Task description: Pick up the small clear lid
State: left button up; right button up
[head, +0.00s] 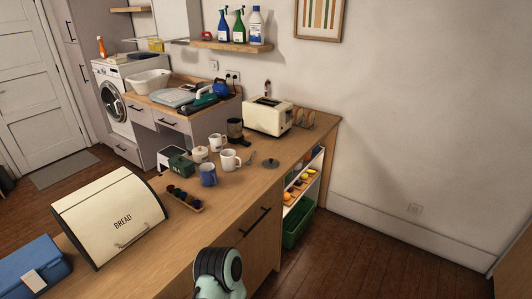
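A small round lid-like disc (270,163) lies flat on the wooden counter (170,250), near its front edge and to the right of a white mug (230,160). It looks dark and see-through, but it is too small to tell for sure that it is the clear lid. A dark coffee grinder (235,131) stands behind it to the left. Part of one of my arms shows at the bottom middle, in front of the counter. Neither of my grippers shows.
A toaster (268,117) and a toast rack (305,118) stand at the counter's far end. A blue mug (208,175), a small tray (178,199), a bread bin (110,215) and a blue box (35,268) stand leftward. Open floor (390,260) lies right.

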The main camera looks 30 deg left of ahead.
aim_at(270, 163)
jog(key=i+l+u, duration=0.15)
jog(key=i+u, duration=0.25)
jog(key=i+l+u, duration=0.4)
jog(key=i, duration=0.15)
jog(key=i+l+u, duration=0.8)
jog(key=l, duration=0.2)
jog(key=k+j, duration=0.05)
